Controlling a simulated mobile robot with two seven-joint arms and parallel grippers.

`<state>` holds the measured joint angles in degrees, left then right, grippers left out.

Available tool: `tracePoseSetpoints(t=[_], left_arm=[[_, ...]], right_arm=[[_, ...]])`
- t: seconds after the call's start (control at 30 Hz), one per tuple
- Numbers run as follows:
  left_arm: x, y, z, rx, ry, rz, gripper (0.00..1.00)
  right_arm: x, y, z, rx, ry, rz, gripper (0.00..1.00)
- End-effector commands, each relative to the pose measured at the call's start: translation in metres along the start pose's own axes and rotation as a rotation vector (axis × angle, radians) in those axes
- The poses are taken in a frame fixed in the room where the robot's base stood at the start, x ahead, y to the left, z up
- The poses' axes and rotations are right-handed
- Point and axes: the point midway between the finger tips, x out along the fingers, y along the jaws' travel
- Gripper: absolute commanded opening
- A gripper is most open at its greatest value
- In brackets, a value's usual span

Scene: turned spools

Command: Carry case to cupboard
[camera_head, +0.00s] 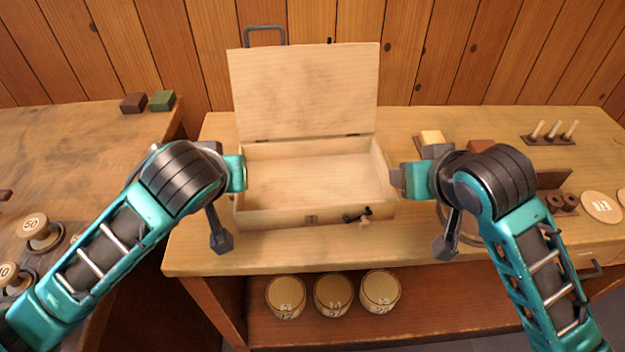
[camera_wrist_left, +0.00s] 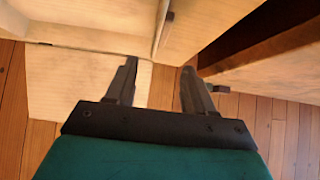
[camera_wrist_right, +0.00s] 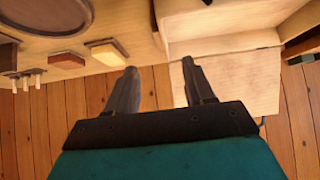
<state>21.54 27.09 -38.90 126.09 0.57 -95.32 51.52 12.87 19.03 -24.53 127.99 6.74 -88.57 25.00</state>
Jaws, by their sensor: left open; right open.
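The case (camera_head: 310,215) is a pale wooden box standing on the workbench with its lid (camera_head: 305,90) raised and its inside empty. A dark handle (camera_head: 265,28) shows behind the lid's top left, and a dark latch (camera_head: 357,215) is on the front. My left gripper (camera_head: 243,172) is at the case's left side; its fingers are apart and empty in the left wrist view (camera_wrist_left: 160,80). My right gripper (camera_head: 396,180) is at the case's right side, also open and empty in the right wrist view (camera_wrist_right: 160,80). I cannot make out a cupboard.
Three round labelled containers (camera_head: 333,294) stand on the shelf below the workbench (camera_head: 400,250). Another bench at left holds brown (camera_head: 133,103) and green (camera_head: 162,100) blocks. A plank wall stands behind.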

Motion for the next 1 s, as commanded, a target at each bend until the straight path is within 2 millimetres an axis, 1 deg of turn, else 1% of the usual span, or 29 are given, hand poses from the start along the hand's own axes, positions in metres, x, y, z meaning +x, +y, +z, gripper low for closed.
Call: tracePoseSetpoints(t=[0.17,0.5,0.7,0.83,1.0], left_arm=[[0.015,0.0,0.0,0.001,-0.001,-0.002,0.53],[0.078,-0.001,0.0,0.001,-0.002,-0.004,0.53],[0.109,0.0,0.0,0.0,-0.001,-0.002,0.53],[0.121,0.0,0.0,0.0,0.0,-0.001,0.53],[0.128,0.0,0.0,0.0,-0.001,0.0,0.53]], right_arm=[[0.015,0.0,0.0,0.0,-0.003,0.0,0.53],[0.078,0.0,0.001,0.0,-0.004,0.002,0.53],[0.109,0.0,0.0,0.0,-0.002,0.002,0.53],[0.121,0.0,0.0,0.0,-0.001,0.001,0.53],[0.128,0.0,0.0,0.0,-0.001,0.0,0.53]])
